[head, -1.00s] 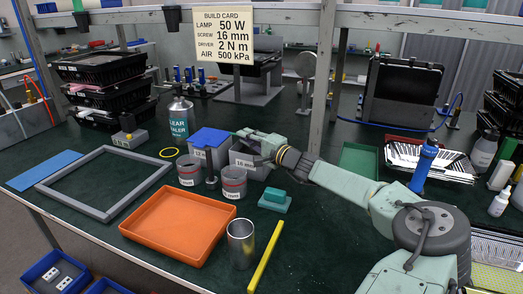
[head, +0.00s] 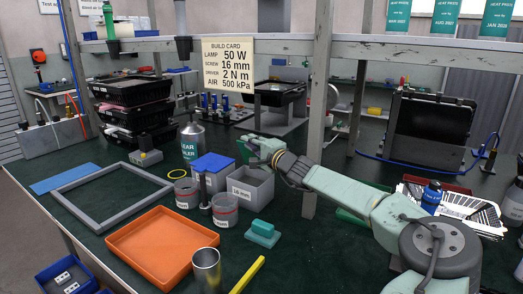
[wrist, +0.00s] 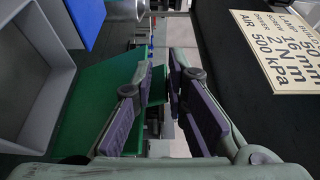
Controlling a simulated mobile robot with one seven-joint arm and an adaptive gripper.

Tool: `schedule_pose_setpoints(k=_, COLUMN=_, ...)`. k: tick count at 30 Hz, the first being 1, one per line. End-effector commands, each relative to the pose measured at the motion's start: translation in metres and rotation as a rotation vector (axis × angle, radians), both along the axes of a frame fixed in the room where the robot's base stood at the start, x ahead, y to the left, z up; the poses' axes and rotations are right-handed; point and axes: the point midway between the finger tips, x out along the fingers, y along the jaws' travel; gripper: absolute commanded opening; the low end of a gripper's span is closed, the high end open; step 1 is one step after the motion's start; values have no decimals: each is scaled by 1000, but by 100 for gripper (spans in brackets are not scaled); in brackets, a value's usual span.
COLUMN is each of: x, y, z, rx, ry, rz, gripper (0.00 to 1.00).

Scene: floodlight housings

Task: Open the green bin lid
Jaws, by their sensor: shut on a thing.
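The small grey bin (head: 240,191) stands on the bench beside the blue-lidded bin (head: 212,162), its inside open to view. Its green lid (head: 245,151) shows as a narrow green piece raised at the back of the bin, largely hidden by my gripper (head: 251,147). In the wrist view the green lid (wrist: 95,108) is a flat panel beside the bin's grey walls (wrist: 62,70). My gripper (wrist: 161,84) is shut on the lid's edge, which sits between the dark finger pads.
Labelled tins (head: 225,211) stand in front of the bins, with an orange tray (head: 160,246) further forward. The build card (head: 241,66) hangs from the shelf beam, and a post (head: 318,100) rises close to my arm. A teal block (head: 262,232) lies right of the tins.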

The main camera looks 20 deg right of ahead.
Motion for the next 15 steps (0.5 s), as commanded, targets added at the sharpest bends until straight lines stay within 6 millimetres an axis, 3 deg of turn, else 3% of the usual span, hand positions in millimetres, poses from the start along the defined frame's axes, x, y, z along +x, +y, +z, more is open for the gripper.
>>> schedule_pose_setpoints(k=4, x=4, y=4, z=0, rx=0, ry=10, rz=-4, gripper=2)
schedule_pose_setpoints(k=15, x=3, y=3, z=-5, rx=0, ry=15, rz=-6, gripper=26)
